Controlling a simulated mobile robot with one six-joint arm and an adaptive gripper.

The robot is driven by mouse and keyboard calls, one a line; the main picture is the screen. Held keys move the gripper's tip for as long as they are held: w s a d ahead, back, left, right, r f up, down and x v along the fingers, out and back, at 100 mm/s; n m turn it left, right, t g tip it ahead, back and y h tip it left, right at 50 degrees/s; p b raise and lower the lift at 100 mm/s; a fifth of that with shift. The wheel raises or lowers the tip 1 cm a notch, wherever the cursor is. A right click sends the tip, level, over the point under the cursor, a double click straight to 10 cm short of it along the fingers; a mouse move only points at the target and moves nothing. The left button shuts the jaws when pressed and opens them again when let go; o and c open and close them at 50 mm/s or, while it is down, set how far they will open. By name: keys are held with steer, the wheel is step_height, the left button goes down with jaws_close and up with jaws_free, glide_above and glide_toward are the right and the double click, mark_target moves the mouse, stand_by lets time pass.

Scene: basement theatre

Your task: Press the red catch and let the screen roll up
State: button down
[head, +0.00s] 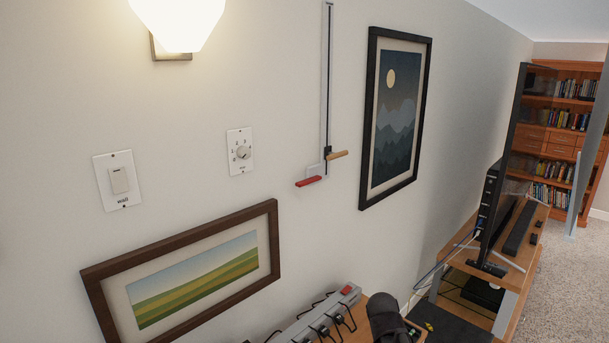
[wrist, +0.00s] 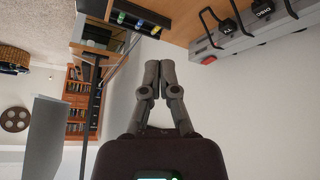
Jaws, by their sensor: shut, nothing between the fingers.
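The red catch (head: 308,182) sticks out from the wall at the foot of a narrow upright rail (head: 327,80) in the head view. Just right of it, a wooden handle (head: 338,155) juts from a dark slider low on the rail. My gripper (wrist: 160,66) is shut and empty in the wrist view, with its fingertips together. The catch and handle do not show in the wrist view. A pale grey upright panel (head: 586,140) stands at the far right; I cannot tell whether it is the screen.
A wall switch (head: 119,179), a dial (head: 240,152), a lit lamp (head: 180,18) and two framed pictures surround the rail. A power strip (head: 323,315) with a red switch and several plugs lies below. A television (head: 505,165) stands at right. The wall around the catch is clear.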

steer(key=w+a+r+t+p, duration=0.1)
steer(key=w+r+t+p, duration=0.2)
steer(key=w+r+t, duration=0.5)
steer(key=w+r+t+p, duration=0.3)
steer(key=w+r, duration=0.4)
steer(key=r, duration=0.5)
steer(key=a+r+n+g+y+p, duration=0.1)
steer(key=a+r+n+y+p, duration=0.6)
steer(key=a+r+n+y, duration=0.4)
steer(key=shift+a+r+y, duration=1.6)
steer(key=shift+r+y, duration=0.85)
steer(key=shift+y, duration=1.05)
steer(key=shift+a, duration=0.1)
step_height(320, 180, up, 3)
steer(key=p, duration=0.4)
glide_above(309, 181)
steer(key=s+a, duration=0.1)
steer(key=s, duration=0.1)
steer(key=shift+r, duration=0.2)
steer(key=shift+a+f+b, duration=0.2)
steer(key=shift+f+b, duration=0.1)
steer(key=shift+b, duration=0.1)
steer(key=shift+f+b, duration=1.75)
